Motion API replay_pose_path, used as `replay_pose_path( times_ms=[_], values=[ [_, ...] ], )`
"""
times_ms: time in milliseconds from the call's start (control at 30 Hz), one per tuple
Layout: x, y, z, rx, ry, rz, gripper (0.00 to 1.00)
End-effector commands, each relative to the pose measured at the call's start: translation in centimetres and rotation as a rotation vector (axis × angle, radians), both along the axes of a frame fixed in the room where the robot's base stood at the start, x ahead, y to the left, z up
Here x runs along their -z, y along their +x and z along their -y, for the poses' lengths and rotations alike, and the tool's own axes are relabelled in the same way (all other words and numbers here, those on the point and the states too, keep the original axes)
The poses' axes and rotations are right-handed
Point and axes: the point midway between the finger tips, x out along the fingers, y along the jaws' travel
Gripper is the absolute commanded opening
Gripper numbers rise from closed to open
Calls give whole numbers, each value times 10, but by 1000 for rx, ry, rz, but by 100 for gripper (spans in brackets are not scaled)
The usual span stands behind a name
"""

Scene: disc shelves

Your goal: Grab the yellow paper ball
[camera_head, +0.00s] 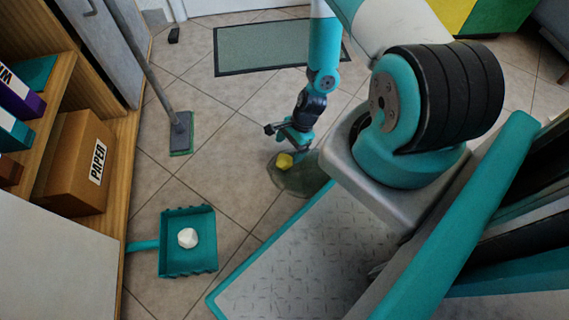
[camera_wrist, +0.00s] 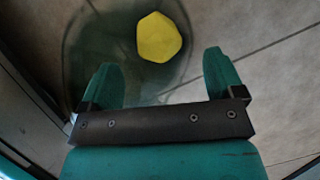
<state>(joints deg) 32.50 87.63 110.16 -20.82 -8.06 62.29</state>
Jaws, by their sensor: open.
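The yellow paper ball (camera_head: 284,160) is on the floor, on a dark greenish see-through patch (camera_head: 303,181); I cannot tell whether the patch is a wet spot or a solid thing. In the wrist view the ball (camera_wrist: 160,38) shows whole at the top middle, over the same dark patch (camera_wrist: 90,50). My gripper (camera_head: 293,140) points down close above the ball in the head view. In the wrist view my gripper (camera_wrist: 159,63) is open and empty, and the ball appears beyond its fingertips, between their lines.
A teal dustpan (camera_head: 170,266) holding a white paper ball (camera_head: 188,238) lies at the lower left. A mop (camera_head: 181,133) leans at the left near the wooden shelf (camera_head: 125,150) with a box marked PAPER (camera_head: 75,160). A grey-green mat (camera_head: 270,45) lies behind.

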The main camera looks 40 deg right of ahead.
Motion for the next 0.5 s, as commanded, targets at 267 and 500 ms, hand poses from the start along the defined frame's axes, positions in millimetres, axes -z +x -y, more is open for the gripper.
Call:
replay_pose_path(
  times_ms=[267,500],
  values=[
    [23,0,-9,-1,1,0,88],
    [50,1,-21,-1,1,0,88]
  ],
)
